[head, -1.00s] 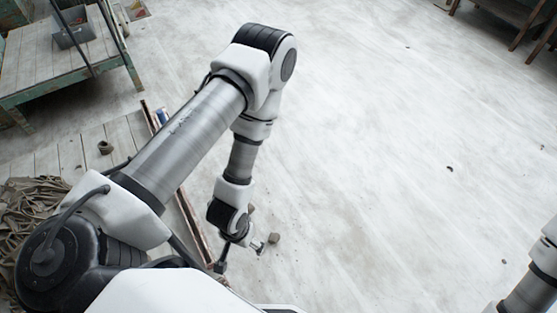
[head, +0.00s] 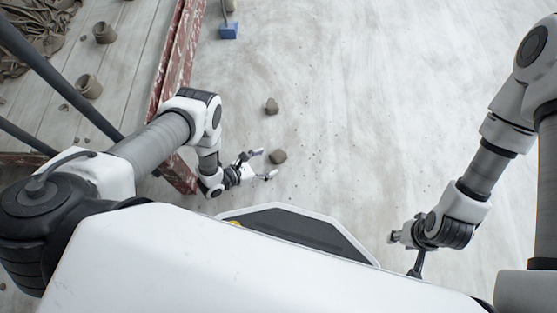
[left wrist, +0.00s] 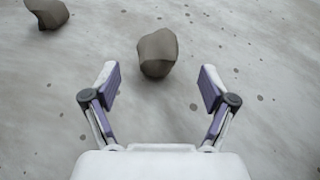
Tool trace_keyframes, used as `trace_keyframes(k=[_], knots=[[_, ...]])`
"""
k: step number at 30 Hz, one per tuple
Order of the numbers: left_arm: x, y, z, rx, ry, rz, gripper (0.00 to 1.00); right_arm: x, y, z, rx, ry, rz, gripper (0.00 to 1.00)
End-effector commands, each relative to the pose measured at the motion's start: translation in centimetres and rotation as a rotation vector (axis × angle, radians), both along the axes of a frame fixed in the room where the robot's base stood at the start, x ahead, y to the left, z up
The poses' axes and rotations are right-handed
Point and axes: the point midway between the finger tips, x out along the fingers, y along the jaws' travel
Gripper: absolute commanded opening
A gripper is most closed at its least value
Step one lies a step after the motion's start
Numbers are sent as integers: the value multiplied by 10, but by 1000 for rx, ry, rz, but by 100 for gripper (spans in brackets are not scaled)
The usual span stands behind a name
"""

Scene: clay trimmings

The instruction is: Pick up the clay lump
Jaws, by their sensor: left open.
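A grey-brown clay lump (head: 278,157) lies on the pale floor just off the open fingers of my left gripper (head: 263,165). In the left wrist view the lump (left wrist: 157,53) sits ahead of and between the spread fingertips of the left gripper (left wrist: 160,80), which do not touch it. A second similar lump (head: 271,105) lies farther off; it also shows at the upper left of the left wrist view (left wrist: 47,12). My right gripper (head: 400,238) hangs at the right of the head view, too small and turned to read its fingers.
A worn red-painted beam (head: 180,55) edges a planked platform (head: 125,50) at the left, with pots (head: 88,87) and a pile of clay trimmings (head: 30,30). A blue block (head: 228,31) stands at the top. The floor to the right is mostly clear.

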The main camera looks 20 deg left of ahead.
Motion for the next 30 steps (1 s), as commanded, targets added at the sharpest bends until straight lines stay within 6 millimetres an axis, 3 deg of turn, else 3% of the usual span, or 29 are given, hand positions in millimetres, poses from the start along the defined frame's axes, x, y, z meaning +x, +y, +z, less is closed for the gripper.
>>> trace_keyframes(k=[10,17,21,23,30], knots=[[39,-29,-23,2,0,-1,84,0,0,-30,0,-1,-2,40],[42,-31,-21,4,2,1,84,1,0,-28,0,-2,-3,40],[42,-31,-21,5,1,1,34,1,0,-28,0,-2,-3,40],[42,-31,-21,5,2,1,15,1,0,-28,0,-2,-3,40],[42,-31,-21,5,2,1,15,1,0,-28,0,-2,-3,40]])
